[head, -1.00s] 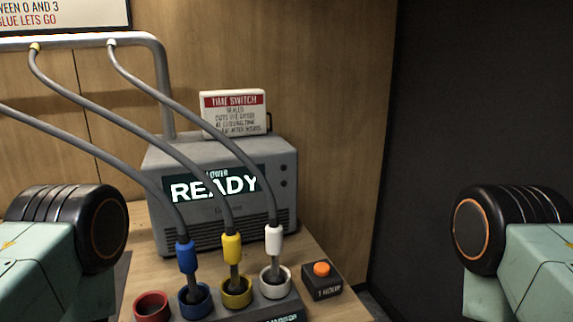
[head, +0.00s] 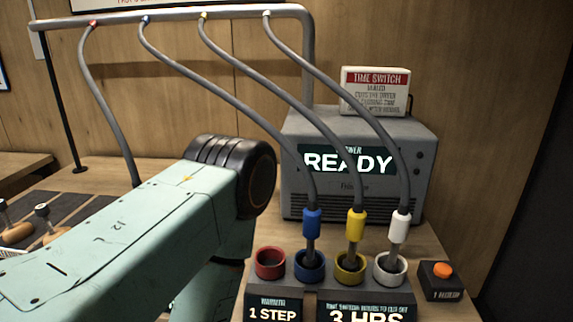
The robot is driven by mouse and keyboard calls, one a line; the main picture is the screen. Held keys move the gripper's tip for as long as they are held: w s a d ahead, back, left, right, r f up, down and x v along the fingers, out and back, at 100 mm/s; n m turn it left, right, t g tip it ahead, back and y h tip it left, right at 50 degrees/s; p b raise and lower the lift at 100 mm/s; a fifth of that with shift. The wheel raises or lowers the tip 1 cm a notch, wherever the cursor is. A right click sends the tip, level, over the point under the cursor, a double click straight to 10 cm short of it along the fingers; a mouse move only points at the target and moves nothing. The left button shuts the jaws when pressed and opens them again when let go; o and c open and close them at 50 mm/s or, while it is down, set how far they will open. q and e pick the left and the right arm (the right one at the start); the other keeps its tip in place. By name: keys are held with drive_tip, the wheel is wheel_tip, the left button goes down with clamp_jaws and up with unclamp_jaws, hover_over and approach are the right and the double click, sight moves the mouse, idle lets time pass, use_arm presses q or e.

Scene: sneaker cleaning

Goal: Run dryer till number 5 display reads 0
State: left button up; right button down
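The grey dryer box (head: 430,165) stands at the back of the bench, and its display (head: 348,161) reads READY. In front is a dark unit with a display reading 1 STEP (head: 273,313) and one reading 3 HRS (head: 366,314), partly cut off at the bottom. Blue (head: 312,222), yellow (head: 356,224) and white (head: 400,227) hose ends stand in the cups of matching colour. The red cup (head: 270,262) is empty. I see no display marked number 5. My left arm crosses from the left, but its gripper does not show. My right gripper is out of view.
A small box with an orange button (head: 442,270) sits right of the cups. A time switch sign (head: 376,92) stands on the dryer. Grey hoses hang from a rail (head: 190,13); the red-marked one passes behind my arm. Wooden-handled tools (head: 18,232) lie at left.

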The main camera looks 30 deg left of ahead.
use_arm(q)
drive_tip(key=shift+c, duration=0.3)
idle(0.5)
drive_tip(key=shift+c, duration=1.4)
drive_tip(key=shift+s+a, duration=0.1)
drive_tip(key=shift+s, duration=0.1)
